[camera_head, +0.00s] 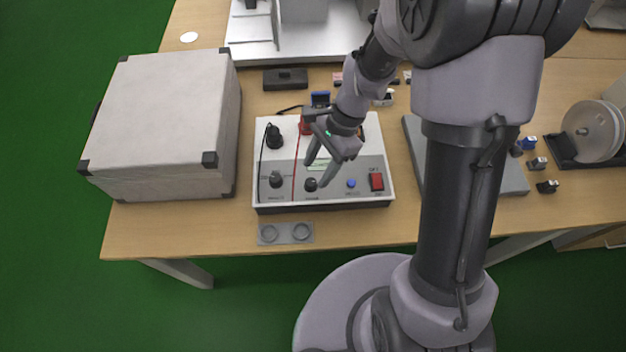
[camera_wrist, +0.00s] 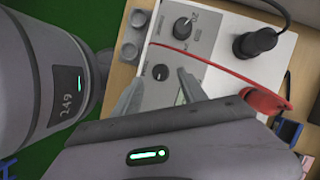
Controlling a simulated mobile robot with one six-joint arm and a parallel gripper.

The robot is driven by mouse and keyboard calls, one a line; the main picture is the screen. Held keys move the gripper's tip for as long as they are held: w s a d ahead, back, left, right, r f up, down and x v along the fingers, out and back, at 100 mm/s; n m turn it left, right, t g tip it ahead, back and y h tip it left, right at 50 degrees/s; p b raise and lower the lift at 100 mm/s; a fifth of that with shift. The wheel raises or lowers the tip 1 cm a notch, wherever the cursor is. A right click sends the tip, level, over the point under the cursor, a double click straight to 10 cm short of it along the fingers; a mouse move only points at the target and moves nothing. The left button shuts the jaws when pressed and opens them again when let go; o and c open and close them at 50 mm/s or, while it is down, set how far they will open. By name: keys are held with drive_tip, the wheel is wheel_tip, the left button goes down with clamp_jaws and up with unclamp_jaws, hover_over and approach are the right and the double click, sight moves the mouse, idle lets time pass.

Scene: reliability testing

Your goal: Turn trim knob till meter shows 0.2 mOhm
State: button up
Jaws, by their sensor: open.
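The meter (camera_head: 325,201) is a white box with a grey front panel on the table. A small black knob (camera_head: 311,185) sits at the panel's lower middle; I take it as the trim knob, but its label is too small to read surely. It also shows in the wrist view (camera_wrist: 161,72). A larger black pointer knob (camera_head: 276,180) is to its left. The greenish display (camera_head: 318,163) is partly hidden by a finger, and I cannot read it. My gripper (camera_head: 320,175) is open and empty over the panel, its fingertips either side of the small knob in the wrist view (camera_wrist: 158,82).
A blue button (camera_head: 351,183) and red switch (camera_head: 377,181) are right of the knob. A black plug (camera_head: 273,137) and a red plug with leads stand behind. A large grey case (camera_head: 160,130) is left; a grey two-hole block (camera_head: 286,233) lies in front.

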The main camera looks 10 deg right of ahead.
sight(311, 181)
drive_tip(key=b+x, duration=0.1)
drive_tip(key=x, duration=0.3)
clamp_jaws()
